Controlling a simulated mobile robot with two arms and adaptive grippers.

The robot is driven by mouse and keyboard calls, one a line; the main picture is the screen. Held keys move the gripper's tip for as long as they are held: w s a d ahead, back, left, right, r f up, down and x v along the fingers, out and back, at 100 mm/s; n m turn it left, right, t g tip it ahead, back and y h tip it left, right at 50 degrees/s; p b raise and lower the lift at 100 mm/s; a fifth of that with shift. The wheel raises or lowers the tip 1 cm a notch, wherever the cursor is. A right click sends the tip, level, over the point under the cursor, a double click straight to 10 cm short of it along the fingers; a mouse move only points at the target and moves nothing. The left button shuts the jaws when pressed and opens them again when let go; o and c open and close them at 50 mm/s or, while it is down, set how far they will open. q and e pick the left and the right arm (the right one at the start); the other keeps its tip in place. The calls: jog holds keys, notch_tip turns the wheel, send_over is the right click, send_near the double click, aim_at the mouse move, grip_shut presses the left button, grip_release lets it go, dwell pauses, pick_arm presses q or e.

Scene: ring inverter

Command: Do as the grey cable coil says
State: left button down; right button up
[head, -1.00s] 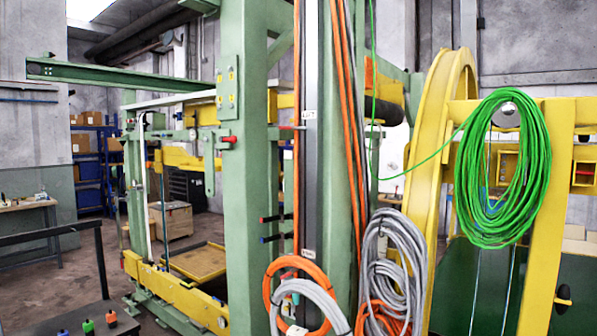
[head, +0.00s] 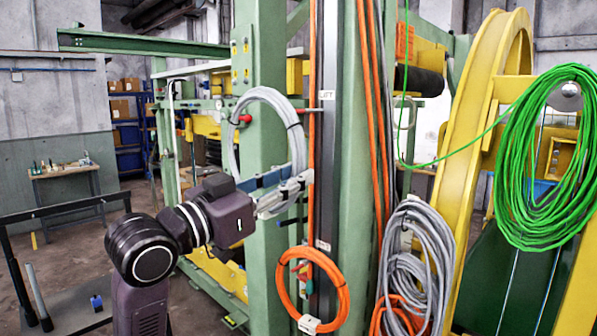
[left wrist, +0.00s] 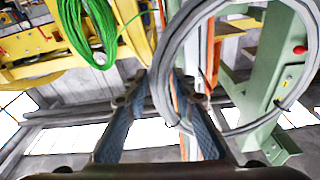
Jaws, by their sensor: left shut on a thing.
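The grey cable coil (head: 240,110) is a single large ring, held up in front of the green post. My left gripper (head: 296,184) is shut on its lower right side. In the left wrist view the ring (left wrist: 240,128) passes between the two fingers (left wrist: 168,88). Any writing on the coil cannot be read. A dark rail on the post carries a label reading LIFT (head: 327,97) near the ring's right side, and a lower label (head: 323,245) too small to read surely. A red-tipped peg (head: 309,110) sticks out at the LIFT label. My right gripper is not in view.
An orange coil (head: 340,300) with a white tag hangs low on the post. A thick grey cable bundle (head: 440,245) and a large green coil (head: 510,170) hang at right. A yellow wheel (head: 465,110) stands behind. A red-ended handle (head: 246,118) shows through the ring.

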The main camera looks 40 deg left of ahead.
pick_arm(q)
jog(key=shift+w+r, duration=0.15)
jog(key=shift+r, duration=0.05)
jog(key=shift+w+f, duration=0.1)
jog(key=shift+w, duration=0.7)
jog(key=w+d+f+p, duration=0.1)
jog(key=w+p, duration=0.1)
jog(key=w, duration=1.1)
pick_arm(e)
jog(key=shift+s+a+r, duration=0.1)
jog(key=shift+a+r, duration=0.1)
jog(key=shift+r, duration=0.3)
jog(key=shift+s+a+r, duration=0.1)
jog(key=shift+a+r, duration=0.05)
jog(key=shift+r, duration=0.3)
pick_arm(q)
jog(key=shift+f, duration=0.1)
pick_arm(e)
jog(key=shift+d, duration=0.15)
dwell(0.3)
